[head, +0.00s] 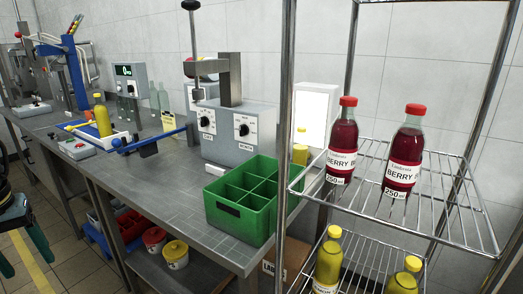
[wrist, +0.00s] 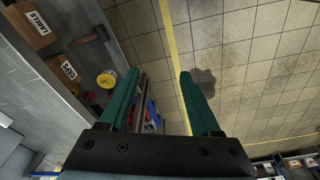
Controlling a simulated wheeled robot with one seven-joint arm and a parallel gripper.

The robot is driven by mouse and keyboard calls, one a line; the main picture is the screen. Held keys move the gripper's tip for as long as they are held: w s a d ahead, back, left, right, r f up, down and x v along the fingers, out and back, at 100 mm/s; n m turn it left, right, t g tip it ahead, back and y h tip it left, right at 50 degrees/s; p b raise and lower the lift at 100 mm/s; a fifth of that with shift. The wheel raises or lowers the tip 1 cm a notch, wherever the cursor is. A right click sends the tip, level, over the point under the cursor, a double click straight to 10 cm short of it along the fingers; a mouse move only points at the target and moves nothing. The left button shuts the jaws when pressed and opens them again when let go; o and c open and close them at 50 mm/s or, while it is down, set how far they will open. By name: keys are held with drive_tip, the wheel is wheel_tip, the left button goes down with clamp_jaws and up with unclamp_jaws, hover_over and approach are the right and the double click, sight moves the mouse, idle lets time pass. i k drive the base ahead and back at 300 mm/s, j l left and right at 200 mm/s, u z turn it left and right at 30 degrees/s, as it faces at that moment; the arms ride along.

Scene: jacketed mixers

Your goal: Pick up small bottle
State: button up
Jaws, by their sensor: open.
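Several bottles are in the head view, and I cannot tell which is the small bottle. A yellow bottle (head: 102,116) stands on the bench at the left. Another yellow bottle (head: 300,150) stands behind the green crate, partly hidden. Two red berry bottles (head: 342,140) with red caps stand on the upper wire shelf. Yellow bottles (head: 328,262) stand on the lower shelf, partly cut off. My gripper (head: 22,262) is at the left edge of the head view, over the floor and away from all bottles. In the wrist view my gripper (wrist: 160,74) is open and empty.
An empty divided green crate (head: 238,222) sits at the bench's near end beside the wire rack (head: 440,215). A grey mixer unit (head: 238,128) stands behind it. Tubs (head: 175,253) and boxes are under the bench.

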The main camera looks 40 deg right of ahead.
sight(300, 148)
drive_tip(key=z, duration=1.6)
drive_tip(key=j+u, duration=0.1)
drive_tip(key=j, duration=0.15)
drive_tip(key=i+j+u, duration=0.1)
drive_tip(key=j, duration=0.2)
drive_tip(key=i, duration=0.05)
